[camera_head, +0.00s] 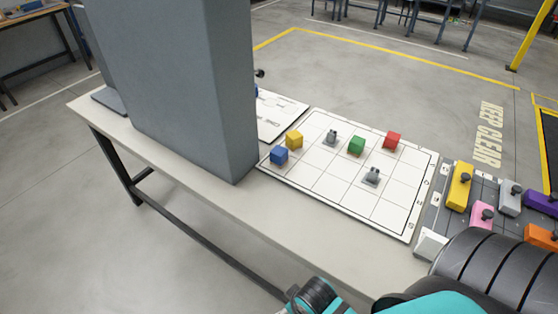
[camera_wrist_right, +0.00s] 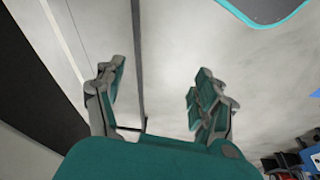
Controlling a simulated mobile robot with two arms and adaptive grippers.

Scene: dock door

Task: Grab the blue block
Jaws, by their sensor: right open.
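The blue block (camera_head: 279,155) sits at the near left corner of a white gridded board (camera_head: 323,199) on the table. A yellow block (camera_head: 294,139) stands right beside it, just behind. My right gripper (camera_wrist_right: 158,95) is open and empty in the right wrist view, with what looks like floor beyond its fingers. The blue block cannot be made out in that view. In the head view, parts of my arm show at the bottom right, but no fingertips can be made out there. My left gripper is not in view.
A tall grey block (camera_head: 190,90) stands on the table (camera_head: 225,205) just left of the board. A green block (camera_head: 356,145), a red block (camera_head: 392,140) and two small grey pieces stand on the board. A tray of coloured knobbed pieces (camera_head: 460,186) lies at the right.

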